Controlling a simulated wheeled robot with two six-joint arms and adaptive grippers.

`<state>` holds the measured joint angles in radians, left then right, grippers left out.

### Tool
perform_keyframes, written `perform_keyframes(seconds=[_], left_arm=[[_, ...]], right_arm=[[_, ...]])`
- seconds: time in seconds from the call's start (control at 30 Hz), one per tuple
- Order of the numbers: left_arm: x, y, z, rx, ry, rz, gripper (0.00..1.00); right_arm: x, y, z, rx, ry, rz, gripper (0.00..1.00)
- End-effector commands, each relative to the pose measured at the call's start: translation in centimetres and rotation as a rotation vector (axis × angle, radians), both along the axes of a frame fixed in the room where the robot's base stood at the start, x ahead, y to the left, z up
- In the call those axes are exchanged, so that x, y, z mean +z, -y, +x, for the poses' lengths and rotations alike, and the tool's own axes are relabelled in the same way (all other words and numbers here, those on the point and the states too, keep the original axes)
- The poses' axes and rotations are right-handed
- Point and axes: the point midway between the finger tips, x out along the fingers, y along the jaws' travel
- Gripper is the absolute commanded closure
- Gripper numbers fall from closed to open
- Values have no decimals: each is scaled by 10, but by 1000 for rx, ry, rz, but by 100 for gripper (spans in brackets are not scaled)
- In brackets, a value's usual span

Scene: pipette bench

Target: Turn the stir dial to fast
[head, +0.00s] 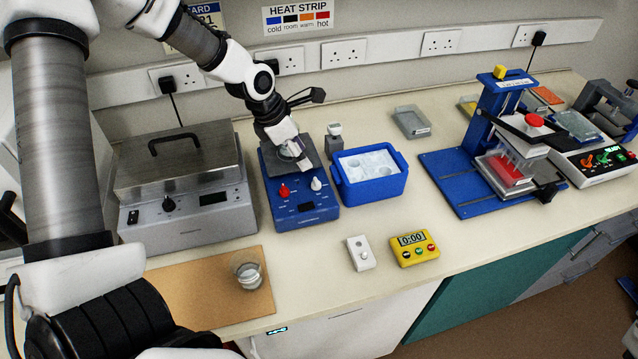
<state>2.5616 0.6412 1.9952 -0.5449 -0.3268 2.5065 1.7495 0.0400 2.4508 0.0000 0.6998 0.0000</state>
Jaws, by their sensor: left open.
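A blue hotplate-stirrer (303,214) stands on the bench, with a dark plate on top. Its sloping front carries a red dial (284,191) on the left and a pale dial (316,184) on the right. The markings are too small to read, so I cannot tell which dial is for stirring or where each points. My left gripper (303,163) is open and points down over the stirrer, just behind and above the two dials. It looks empty, and its wrist hides part of the plate. I cannot tell if it touches anything. My right gripper is not in view.
A metal-lidded bath (190,225) stands close on the left and a blue ice tub (385,188) close on the right. A glass beaker (247,272) sits on a brown board in front. A yellow timer (415,249) and small white box (361,253) lie front right.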

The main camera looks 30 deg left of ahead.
Motion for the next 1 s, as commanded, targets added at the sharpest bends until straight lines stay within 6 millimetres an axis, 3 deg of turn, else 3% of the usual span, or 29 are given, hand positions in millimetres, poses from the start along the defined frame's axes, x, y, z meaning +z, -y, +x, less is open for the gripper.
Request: perform_keyframes(seconds=[0.03, 0.1, 0.27, 0.37, 0.6, 0.93, 0.97, 1.0], left_arm=[[-16, 0, 1, 0, -1, 1, 49], [-24, 0, 1, 0, 0, 1, 49], [-31, 2, 3, -1, -4, 1, 49], [-46, 6, 7, 0, -7, 3, 49], [-91, 16, 20, 0, -3, 3, 49], [-94, 19, 24, 1, 0, 3, 49], [-94, 19, 24, 1, 0, 3, 53], [-94, 19, 24, 1, 0, 3, 67]], right_arm=[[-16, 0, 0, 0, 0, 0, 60], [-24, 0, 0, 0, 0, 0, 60], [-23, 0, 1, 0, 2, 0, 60], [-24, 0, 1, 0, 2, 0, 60], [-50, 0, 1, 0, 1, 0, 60], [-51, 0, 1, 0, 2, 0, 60], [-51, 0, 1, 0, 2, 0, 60], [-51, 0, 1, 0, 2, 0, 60]])
